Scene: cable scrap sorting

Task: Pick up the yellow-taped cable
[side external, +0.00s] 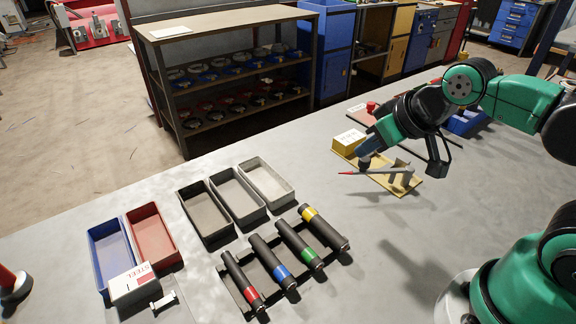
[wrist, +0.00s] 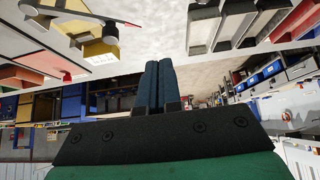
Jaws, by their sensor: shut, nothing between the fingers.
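The yellow-taped cable (side external: 326,231) is a short, thick black cylinder with a yellow band near its upper-left end. It lies on a dark rack (side external: 232,283), at the right end of a row with red-, blue- and green-banded cables. My gripper (side external: 365,163) is up and to the right of it in the side view, well apart from it, by the wooden board. Its two dark blue fingers (wrist: 158,64) are pressed together in the wrist view, shut and empty. I cannot make out the yellow-taped cable in the wrist view.
Grey open bins (side external: 266,205) stand behind the rack, with blue (side external: 92,236) and red (side external: 176,250) bins to the left. A white box (side external: 133,284) marked STEEL sits before them. A wooden board (side external: 409,187) carries a yellow box (side external: 347,141) and a red-tipped pointer (side external: 350,173) near my gripper.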

